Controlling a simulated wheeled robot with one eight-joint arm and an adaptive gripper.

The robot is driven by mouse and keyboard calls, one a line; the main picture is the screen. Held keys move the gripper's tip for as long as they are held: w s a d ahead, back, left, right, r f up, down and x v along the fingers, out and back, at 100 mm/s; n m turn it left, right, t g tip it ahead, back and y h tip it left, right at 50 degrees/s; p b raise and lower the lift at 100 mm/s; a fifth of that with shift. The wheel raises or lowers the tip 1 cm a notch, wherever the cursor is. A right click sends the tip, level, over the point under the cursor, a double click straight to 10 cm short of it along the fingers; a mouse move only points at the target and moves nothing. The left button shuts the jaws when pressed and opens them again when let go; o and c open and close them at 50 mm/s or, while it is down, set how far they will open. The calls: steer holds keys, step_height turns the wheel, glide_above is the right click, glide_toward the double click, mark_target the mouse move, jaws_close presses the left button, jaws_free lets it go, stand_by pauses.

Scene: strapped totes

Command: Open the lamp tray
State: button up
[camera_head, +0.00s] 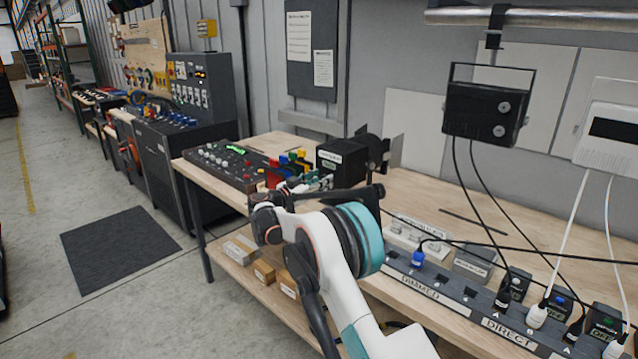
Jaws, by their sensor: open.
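A pale shallow tray (413,238) with several small whitish pieces and a label on its back sits on the wooden bench, right of my arm. It may be the lamp tray, but its label is too small to read. I cannot tell from this view whether it has a lid or is closed. My gripper (335,194) is dark and seen partly edge-on, over the bench to the left of the tray and apart from it. It is open, and I see nothing held in it. My white and teal arm hides part of the bench front.
A power strip (450,297) marked DIMMED and DIRECT runs along the bench front, with plugs and cables. A black lamp (488,112) and a white unit (608,138) hang above. A black box (342,160) and a control panel (232,163) stand left. Cables cross the right side.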

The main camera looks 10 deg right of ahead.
jaws_close()
steer(key=v, duration=1)
steer(key=shift+a, duration=0.1)
jaws_free()
steer(key=shift+s+a, duration=0.1)
steer(key=shift+a, duration=0.05)
steer(key=v, duration=1.1)
steer(key=shift+s+a, duration=0.3)
